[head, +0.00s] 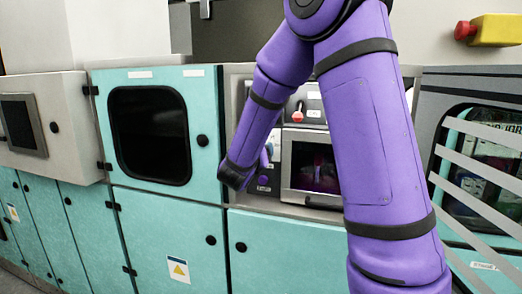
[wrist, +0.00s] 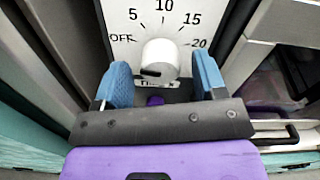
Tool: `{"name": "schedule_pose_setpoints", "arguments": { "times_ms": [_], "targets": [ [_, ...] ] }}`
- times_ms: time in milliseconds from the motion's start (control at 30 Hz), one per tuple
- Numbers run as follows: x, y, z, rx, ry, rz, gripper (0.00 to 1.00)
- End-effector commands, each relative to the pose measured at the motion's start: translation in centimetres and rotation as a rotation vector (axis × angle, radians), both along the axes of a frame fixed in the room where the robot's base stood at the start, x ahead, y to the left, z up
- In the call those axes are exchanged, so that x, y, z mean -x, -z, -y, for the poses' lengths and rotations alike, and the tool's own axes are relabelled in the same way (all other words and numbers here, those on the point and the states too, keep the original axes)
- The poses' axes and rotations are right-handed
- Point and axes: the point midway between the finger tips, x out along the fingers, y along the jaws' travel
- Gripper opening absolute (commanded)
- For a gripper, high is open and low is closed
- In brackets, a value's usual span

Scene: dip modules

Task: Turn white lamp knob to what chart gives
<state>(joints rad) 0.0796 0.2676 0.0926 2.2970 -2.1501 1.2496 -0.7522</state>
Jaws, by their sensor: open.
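A white knob (wrist: 160,58) sits on a white dial plate (wrist: 180,38) marked OFF, 5, 10, 15 and 20 in the wrist view. A dark mark shows low on the knob's face; which number it points to is unclear. My gripper (wrist: 161,72) is open, with one blue finger left of the knob and one right of it. Gaps show between the fingers and the knob. A label under the knob is mostly hidden. In the head view my gripper (head: 264,158) is at the panel and my arm hides the knob. I cannot make out a chart.
A purple knob (head: 263,180) and a red-tipped lever (head: 298,115) are on the same panel. A framed window (head: 317,165) is to the right. A teal cabinet door (head: 150,90) is left. A yellow box with a red button (head: 490,28) is at upper right.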

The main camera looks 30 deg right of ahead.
Motion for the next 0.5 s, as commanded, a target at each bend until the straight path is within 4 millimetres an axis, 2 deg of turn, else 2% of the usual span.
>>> {"name": "schedule_pose_setpoints", "arguments": {
  "times_ms": [200,500],
  "targets": [
    [-1.2,0.0,1.5,0.000,0.001,0.000,0.65],
    [-1.4,0.0,1.7,0.000,0.000,0.000,0.65]
  ]
}}
